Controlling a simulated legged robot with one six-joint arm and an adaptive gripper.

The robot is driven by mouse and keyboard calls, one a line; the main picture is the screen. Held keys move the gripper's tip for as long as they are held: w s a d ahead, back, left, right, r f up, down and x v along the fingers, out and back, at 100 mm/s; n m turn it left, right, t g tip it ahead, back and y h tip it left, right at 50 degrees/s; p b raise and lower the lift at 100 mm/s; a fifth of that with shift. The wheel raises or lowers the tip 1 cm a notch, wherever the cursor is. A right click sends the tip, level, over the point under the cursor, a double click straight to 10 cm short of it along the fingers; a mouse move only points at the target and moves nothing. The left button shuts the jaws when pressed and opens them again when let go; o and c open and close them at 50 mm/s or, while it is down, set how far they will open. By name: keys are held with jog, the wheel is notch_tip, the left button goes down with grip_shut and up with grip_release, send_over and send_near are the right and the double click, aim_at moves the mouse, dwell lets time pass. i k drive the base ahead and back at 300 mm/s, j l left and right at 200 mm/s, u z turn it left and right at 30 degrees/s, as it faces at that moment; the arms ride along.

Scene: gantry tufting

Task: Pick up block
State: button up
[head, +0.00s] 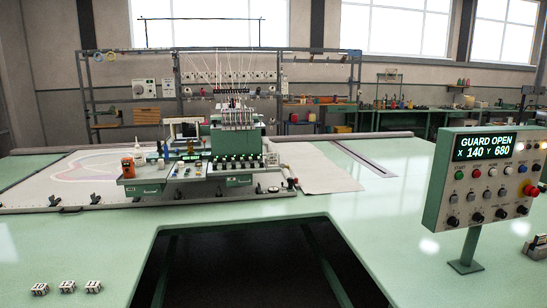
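Several small pale blocks with dark markings are in the head view, and I cannot tell which one the task means. Three stand in a row on the pale green table (85,240) at the lower left: a left block (39,288), a middle block (67,286) and a right block (93,286). They stand apart from each other, and their markings are too small to read surely. A metallic block-like piece (535,248) is partly cut off at the right edge. My gripper is not in view.
A tufting machine (235,150) stands mid-table on a framed cloth. A control panel (487,180) on a post stands at right, reading "GUARD OPEN X 140 Y 680". A large dark opening cuts into the table at front centre. The table around the three blocks is clear.

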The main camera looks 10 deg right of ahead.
aim_at(93, 286)
jog(key=i+l, duration=0.2)
jog(key=i, duration=0.35)
jog(key=i+l, duration=0.2)
jog(key=i, duration=0.3)
jog(key=i+l, duration=0.15)
jog(key=i, duration=0.4)
jog(key=u, duration=2.2)
